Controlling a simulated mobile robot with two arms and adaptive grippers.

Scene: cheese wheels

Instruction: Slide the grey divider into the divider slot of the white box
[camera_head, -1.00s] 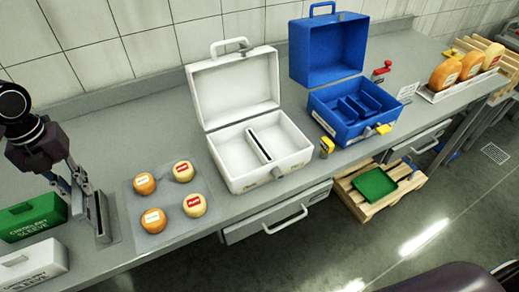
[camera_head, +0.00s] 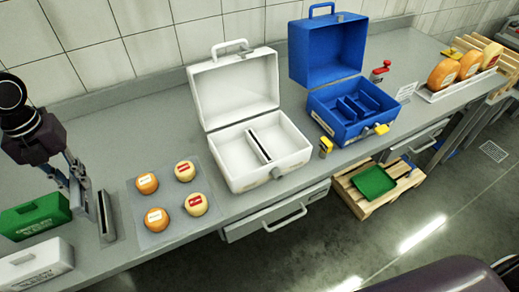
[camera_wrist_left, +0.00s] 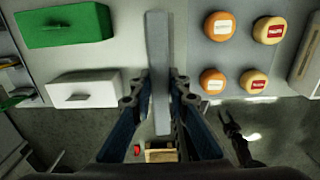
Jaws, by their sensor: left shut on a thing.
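The grey divider (camera_head: 106,214) is a thin upright plate at the left of the counter in the head view. My left gripper (camera_head: 84,198) is shut on it. In the left wrist view the divider (camera_wrist_left: 158,60) runs between the fingers of my left gripper (camera_wrist_left: 160,88). I cannot tell whether its lower edge touches the counter. The white box (camera_head: 235,180) stands open with its lid up, right of the gripper and beyond the cheeses. Its divider slot (camera_head: 259,145) is a dark line in a raised middle strip. My right gripper (camera_wrist_left: 238,137) shows small in the wrist view, fingers apart.
Several cheese wheels (camera_head: 185,171) lie on a clear mat (camera_head: 171,195) between divider and white box. A green sleeve box (camera_head: 35,216) and a white one (camera_head: 36,264) stand at the left. An open blue box (camera_head: 340,130) and a yellow-handled item (camera_head: 326,147) are right of the white box.

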